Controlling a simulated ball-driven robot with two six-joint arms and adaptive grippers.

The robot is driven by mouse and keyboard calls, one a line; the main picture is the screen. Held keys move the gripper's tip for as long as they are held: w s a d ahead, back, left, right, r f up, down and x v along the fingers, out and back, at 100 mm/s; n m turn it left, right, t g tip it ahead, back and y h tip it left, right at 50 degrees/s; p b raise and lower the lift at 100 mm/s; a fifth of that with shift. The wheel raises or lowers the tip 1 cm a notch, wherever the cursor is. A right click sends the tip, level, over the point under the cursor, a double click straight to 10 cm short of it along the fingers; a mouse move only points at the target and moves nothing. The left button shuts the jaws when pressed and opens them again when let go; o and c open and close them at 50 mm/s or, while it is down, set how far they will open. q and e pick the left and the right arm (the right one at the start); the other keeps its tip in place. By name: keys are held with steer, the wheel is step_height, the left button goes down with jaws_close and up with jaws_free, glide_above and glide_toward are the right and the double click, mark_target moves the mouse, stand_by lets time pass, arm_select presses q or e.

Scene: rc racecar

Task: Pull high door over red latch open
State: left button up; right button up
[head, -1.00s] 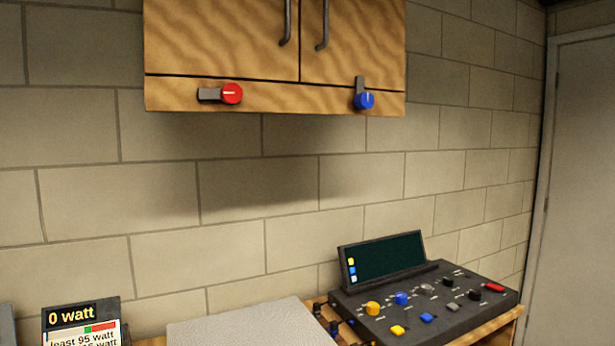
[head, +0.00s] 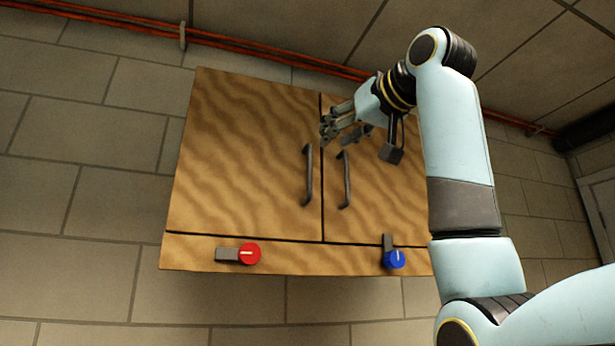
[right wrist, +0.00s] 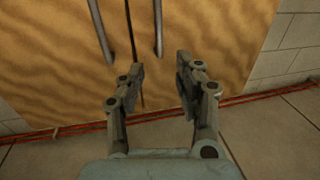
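The wooden high door over the red latch is the left cabinet door (head: 245,150). It looks closed, with a dark curved handle (head: 308,175) near the middle seam. The red latch (head: 248,254) sits below it, its grey bar lying horizontal, clear of the door. My right gripper (head: 340,128) is up near the top of the seam, above the handles. In the upside-down right wrist view, its fingers (right wrist: 158,68) are spread and empty. The left door's handle (right wrist: 158,28) is ahead of them, apart from the fingertips. My left gripper is out of view.
The right door (head: 385,205) is closed beside it, with its own handle (head: 346,180). Its blue latch (head: 394,259) has its bar upright, across the door's lower edge. A red pipe (head: 270,45) runs along the wall above the cabinet. Space below the cabinet is clear.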

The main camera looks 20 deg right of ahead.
mark_target(311, 156)
steer(key=p+x, duration=0.4)
steer(key=x, duration=0.6)
steer(key=shift+s+r+p, duration=0.1)
steer(key=shift+r+p, duration=0.05)
steer(key=shift+p, duration=0.15)
steer(key=shift+w, duration=0.55)
steer(key=shift+f, duration=0.2)
jaws_close()
